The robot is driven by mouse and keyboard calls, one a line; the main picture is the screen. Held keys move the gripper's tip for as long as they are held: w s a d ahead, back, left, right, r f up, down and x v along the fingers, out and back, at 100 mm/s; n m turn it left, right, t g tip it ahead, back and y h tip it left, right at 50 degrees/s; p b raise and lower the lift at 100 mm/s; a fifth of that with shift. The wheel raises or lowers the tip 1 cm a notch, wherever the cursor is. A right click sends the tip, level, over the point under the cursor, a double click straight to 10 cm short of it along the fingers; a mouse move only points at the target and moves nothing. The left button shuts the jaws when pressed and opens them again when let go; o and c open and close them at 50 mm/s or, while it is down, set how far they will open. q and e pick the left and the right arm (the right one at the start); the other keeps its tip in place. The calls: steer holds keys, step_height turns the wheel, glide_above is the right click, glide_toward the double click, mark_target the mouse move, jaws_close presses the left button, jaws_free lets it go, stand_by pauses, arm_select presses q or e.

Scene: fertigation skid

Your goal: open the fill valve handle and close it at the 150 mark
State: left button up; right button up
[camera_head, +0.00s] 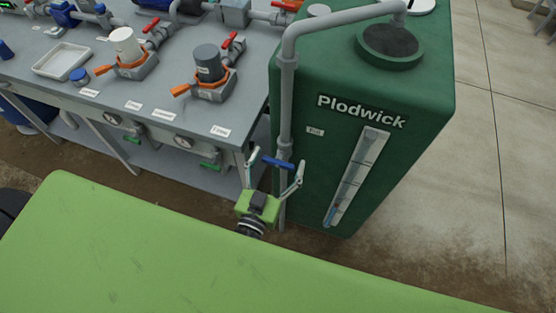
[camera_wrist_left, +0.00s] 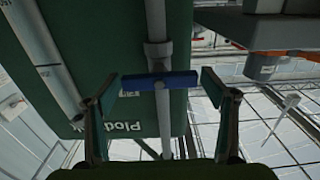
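The fill valve handle (camera_head: 277,162) is a blue bar set crosswise on the grey fill pipe (camera_head: 287,100). In the left wrist view the handle (camera_wrist_left: 160,81) lies across the pipe, between the two fingers. My left gripper (camera_head: 274,172) is open, with one finger to each side of the handle; in the left wrist view (camera_wrist_left: 157,88) small gaps show at its ends. The green Plodwick tank (camera_head: 415,90) stands right of the pipe. Its sight gauge (camera_head: 357,175) shows blue low down; the marks are too small to read. My right gripper is out of view.
A grey bench (camera_head: 225,118) stands left of the tank, with a white tray (camera_head: 62,61), a white canister (camera_head: 124,42), a grey canister (camera_head: 209,62) and red-handled valves. Its corner is close to my left gripper. Concrete floor (camera_head: 500,130) lies open at the right.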

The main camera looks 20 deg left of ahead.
arm_select(q)
steer(key=c, duration=0.8)
steer(key=shift+n, duration=0.4)
steer(key=n, duration=0.4)
steer(key=shift+a+n, duration=0.15)
steer(key=shift+n, duration=0.25)
steer(key=n, duration=0.6)
steer(key=shift+a+f, duration=0.15)
steer(key=shift+f, duration=0.05)
steer(key=o, duration=1.1)
